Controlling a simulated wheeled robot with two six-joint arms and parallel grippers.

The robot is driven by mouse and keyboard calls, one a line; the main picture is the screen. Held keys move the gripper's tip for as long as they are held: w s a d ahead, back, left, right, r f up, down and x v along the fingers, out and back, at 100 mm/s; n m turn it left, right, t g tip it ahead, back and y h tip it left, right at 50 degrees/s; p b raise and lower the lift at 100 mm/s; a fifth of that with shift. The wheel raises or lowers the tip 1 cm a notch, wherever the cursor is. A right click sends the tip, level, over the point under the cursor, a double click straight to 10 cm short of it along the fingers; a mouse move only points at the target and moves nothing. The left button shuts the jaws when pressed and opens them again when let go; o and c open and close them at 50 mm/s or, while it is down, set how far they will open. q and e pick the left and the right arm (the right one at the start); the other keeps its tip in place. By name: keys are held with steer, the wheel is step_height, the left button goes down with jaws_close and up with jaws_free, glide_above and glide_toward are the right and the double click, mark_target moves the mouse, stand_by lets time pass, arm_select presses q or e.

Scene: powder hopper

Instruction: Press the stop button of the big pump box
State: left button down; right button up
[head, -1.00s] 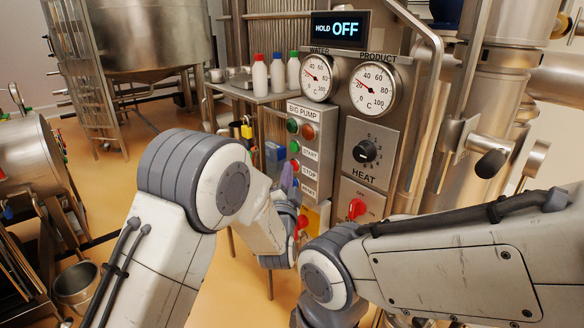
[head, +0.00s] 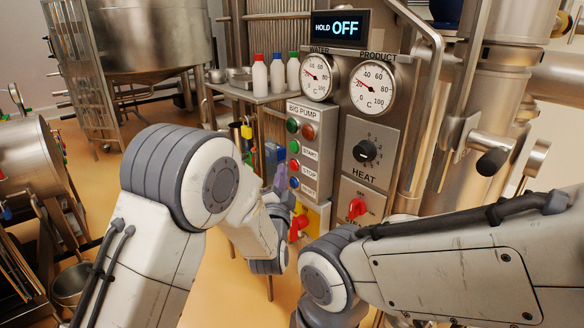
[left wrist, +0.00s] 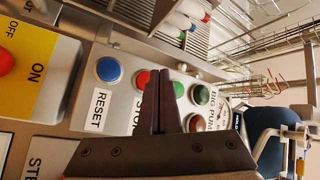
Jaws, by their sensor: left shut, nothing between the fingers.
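The big pump box (head: 311,152) is a grey panel with two lamps on top, then a green START button (head: 294,146), a red STOP button (head: 294,166) and a blue RESET button (head: 294,183). My left gripper (head: 282,178) is shut and empty, just left of the lower buttons and mostly behind my arm. In the left wrist view, its fingertips (left wrist: 160,75) show between the red STOP button (left wrist: 142,80) and the green START button (left wrist: 178,90), partly covering the STOP label. Contact with the panel cannot be told. My right gripper is out of view.
Right of the box are the HEAT knob (head: 367,151) and a red switch (head: 356,208). Below the box is a yellow panel with a red knob (head: 299,222). Several bottles stand on a shelf behind. My right forearm crosses the lower right.

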arm_select(q)
steer(key=s+a, duration=0.1)
steer(key=a, duration=0.1)
steer(key=s+a+b, duration=0.1)
steer(key=shift+s+a, duration=0.35)
stand_by(0.5)
steer(key=s+d+f+n+g+h+p, duration=0.1)
steer(key=s+d+n+g+p, duration=0.15)
steer(key=s+g, duration=0.4)
steer(key=s+d+f+n+g+p, duration=0.1)
steer(key=s+d+g+p, duration=0.3)
steer(key=s, duration=0.4)
steer(key=s+a+r+n+g+y+p, duration=0.1)
steer(key=s+a+g, duration=0.4)
steer(key=s, duration=0.6)
steer(key=s+a+r+n+g+y+p, duration=0.1)
steer(key=s+a+n+g+y+p, duration=0.1)
steer(key=s, duration=1)
steer(key=a+g+p, duration=0.1)
steer(key=a+g, duration=0.1)
steer(key=a, duration=0.1)
steer(key=shift+s+a+g+y, duration=0.15)
steer(key=shift+a+g+y, duration=0.1)
steer(key=shift+g+y, duration=0.1)
